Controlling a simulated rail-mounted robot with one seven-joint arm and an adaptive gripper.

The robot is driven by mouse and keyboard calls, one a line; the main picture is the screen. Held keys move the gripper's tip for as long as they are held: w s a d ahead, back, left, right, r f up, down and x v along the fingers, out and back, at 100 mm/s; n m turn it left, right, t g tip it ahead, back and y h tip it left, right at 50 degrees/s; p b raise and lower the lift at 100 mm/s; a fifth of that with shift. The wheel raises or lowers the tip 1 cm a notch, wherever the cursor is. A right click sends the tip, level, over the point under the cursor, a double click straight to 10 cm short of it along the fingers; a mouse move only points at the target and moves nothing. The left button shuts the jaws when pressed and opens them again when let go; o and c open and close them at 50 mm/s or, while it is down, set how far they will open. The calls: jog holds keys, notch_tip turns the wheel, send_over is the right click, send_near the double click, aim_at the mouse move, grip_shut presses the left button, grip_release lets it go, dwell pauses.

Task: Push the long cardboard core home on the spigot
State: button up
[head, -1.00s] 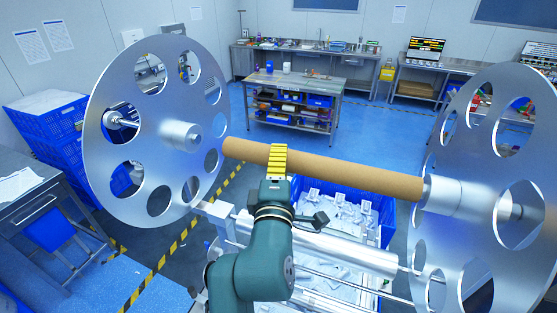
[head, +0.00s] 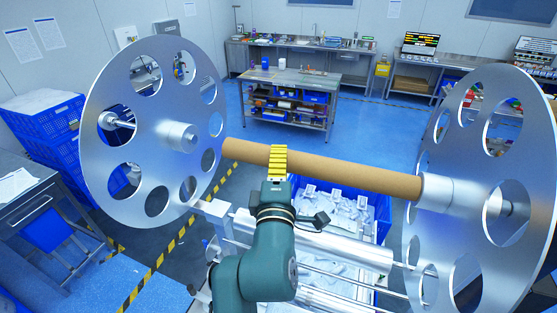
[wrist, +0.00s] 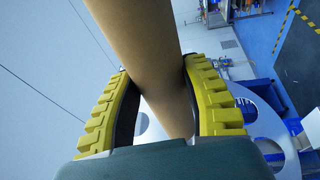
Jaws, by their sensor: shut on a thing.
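The long brown cardboard core (head: 345,173) spans most of the gap between two large silver discs with round holes. Its right end meets the silver spigot (head: 437,191) on the right disc (head: 510,240); how far it sits on is not visible. Its left end is free, apart from the left disc's spigot (head: 183,138). My gripper (head: 278,163) is shut around the core left of its middle. In the wrist view the core (wrist: 150,60) runs between the yellow-padded fingers (wrist: 165,95), which touch it on both sides.
The left disc (head: 95,165) stands beyond the core's free end. Silver rollers (head: 330,245) and a blue crate (head: 380,210) of pale packs lie below the core. A bench (head: 300,77) stands behind, with open blue floor before it.

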jog(key=shift+d, duration=0.2)
jog(key=o, duration=1.2)
jog(key=shift+d, duration=0.15)
jog(key=shift+o, duration=0.2)
jog(key=shift+s+a, duration=0.2)
jog(key=shift+s, duration=0.35)
jog(key=s+p, duration=0.1)
jog(key=s, duration=0.5)
jog(key=shift+a+f+p, duration=0.25)
jog(key=shift+f+p, duration=0.15)
jog(key=shift+d, duration=0.1)
